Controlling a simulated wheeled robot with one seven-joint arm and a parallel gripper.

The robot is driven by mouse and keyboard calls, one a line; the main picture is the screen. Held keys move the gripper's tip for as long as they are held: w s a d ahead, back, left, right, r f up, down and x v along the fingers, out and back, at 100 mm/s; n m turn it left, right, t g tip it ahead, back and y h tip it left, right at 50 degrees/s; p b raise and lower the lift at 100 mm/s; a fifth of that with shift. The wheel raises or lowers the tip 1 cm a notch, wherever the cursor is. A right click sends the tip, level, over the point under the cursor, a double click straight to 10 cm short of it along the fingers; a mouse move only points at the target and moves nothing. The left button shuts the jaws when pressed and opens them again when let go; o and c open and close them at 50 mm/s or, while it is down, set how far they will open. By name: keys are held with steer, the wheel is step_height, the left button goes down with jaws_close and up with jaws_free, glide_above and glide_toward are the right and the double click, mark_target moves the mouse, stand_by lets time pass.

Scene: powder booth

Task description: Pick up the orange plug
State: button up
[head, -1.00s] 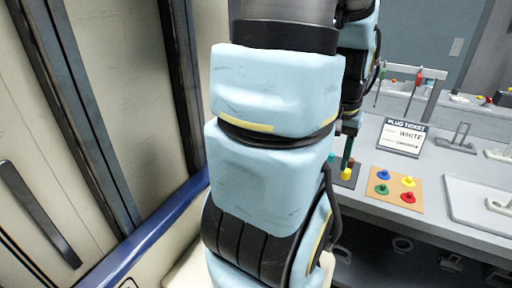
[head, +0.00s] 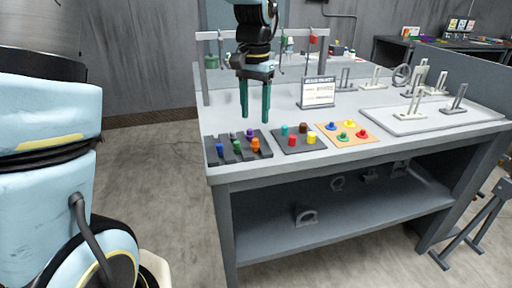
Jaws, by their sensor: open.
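The orange plug (head: 255,145) stands at the front right of a dark slotted rack (head: 228,158) at the left end of the workbench, in the head view. Blue, green and purple plugs share that rack. My gripper (head: 255,118) hangs above the back of the rack, fingers pointing down. Its two green fingers are apart with nothing between them. The fingertips appear higher than the orange plug and apart from it.
Right of the rack are a dark tray (head: 290,150) of coloured plugs and an orange board (head: 347,140) with several plugs. A ticket sign (head: 317,92) and a metal frame (head: 204,70) stand behind. A pale tray (head: 420,125) with metal brackets lies at right.

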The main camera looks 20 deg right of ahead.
mark_target(255, 139)
steer(key=shift+a+f, duration=0.15)
steer(key=shift+f, duration=0.4)
steer(key=shift+a+f, duration=0.15)
steer(key=shift+f, duration=0.35)
steer(key=shift+w+d+f+p, duration=0.15)
steer(key=shift+f+p, duration=0.35)
steer(key=shift+f, duration=0.9)
steer(key=shift+w+d+f+p, duration=0.1)
steer(key=shift+d+f+p, duration=0.25)
steer(key=shift+f, duration=1.05)
steer(key=shift+a, duration=0.1)
jaws_close()
